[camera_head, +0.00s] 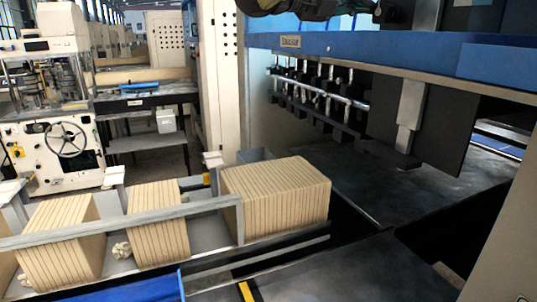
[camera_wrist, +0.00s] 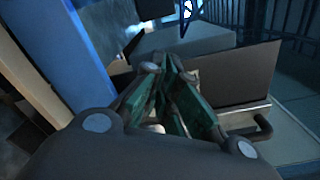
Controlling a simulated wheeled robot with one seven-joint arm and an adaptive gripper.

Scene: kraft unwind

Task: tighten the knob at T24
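My gripper (camera_wrist: 170,68) shows in the wrist view with dark green fingers reaching up from a dark grey body. The fingertips lie close to each other, but I cannot make out whether they touch. I see nothing clearly held between them. In the head view only a dark part of my arm shows at the top edge. No label reading T24 can be read, and I cannot pick out the knob. A row of dark clamps with metal fittings (camera_head: 318,97) hangs under the blue beam (camera_head: 380,42) of the machine in the head view.
Bundles of kraft sheets (camera_head: 275,192) stand behind a grey rail (camera_head: 125,222) at the left front. A dark flat table (camera_head: 390,185) lies under the beam. A machine with a handwheel (camera_head: 66,139) stands at far left. A grey box (camera_wrist: 185,42) is beyond my gripper.

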